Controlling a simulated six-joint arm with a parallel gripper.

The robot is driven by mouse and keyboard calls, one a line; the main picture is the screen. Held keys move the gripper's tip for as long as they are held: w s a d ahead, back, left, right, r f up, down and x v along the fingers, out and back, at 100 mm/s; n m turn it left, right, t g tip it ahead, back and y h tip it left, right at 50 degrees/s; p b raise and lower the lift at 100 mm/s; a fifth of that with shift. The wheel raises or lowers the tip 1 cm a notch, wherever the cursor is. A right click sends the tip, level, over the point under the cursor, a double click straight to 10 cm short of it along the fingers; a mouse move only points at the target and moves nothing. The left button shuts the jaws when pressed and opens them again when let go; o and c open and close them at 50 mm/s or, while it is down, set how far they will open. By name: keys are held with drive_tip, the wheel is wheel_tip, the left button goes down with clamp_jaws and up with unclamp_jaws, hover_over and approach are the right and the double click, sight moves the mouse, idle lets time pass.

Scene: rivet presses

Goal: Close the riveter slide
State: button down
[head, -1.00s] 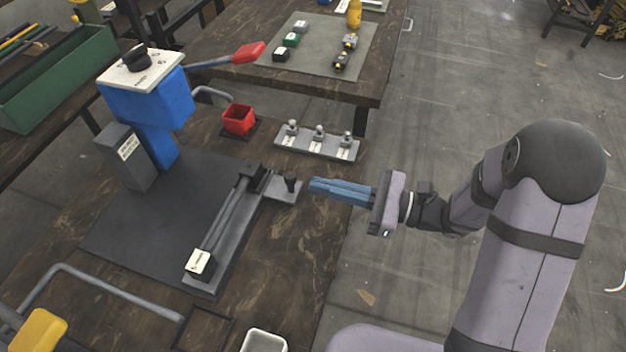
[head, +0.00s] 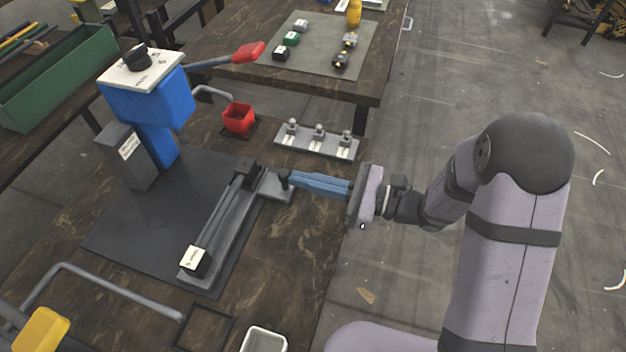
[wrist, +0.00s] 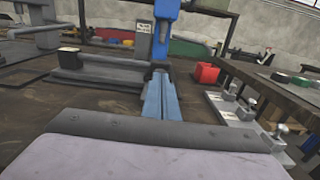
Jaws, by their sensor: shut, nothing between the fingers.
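The riveter (head: 145,105) is a blue press with a white top and a red-tipped lever, standing at the back of a dark base plate. The slide sits away from the press head. My gripper (head: 292,180) is shut and empty, its blue fingers pointing left with the tips at the knob, seemingly touching it. In the wrist view the fingers (wrist: 160,100) point toward the blue column and hide the knob.
A grey fixture strip (head: 317,142) with several clamps lies behind my gripper. A red bin (head: 239,118) stands near the press. A white tray (head: 264,341) and a second press's grey lever (head: 100,285) are at the front.

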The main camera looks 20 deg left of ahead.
sight(242, 164)
drive_tip(key=a+b, duration=0.1)
drive_tip(key=a, duration=1.2)
drive_tip(key=shift+a, duration=0.55)
drive_tip(key=shift+r, duration=0.3)
drive_tip(key=shift+d, duration=0.5)
drive_tip(key=d, duration=0.9)
drive_tip(key=d+b, duration=0.1)
drive_tip(key=d, duration=0.3)
drive_tip(key=shift+d+f, duration=0.2)
drive_tip(key=shift+f, duration=0.1)
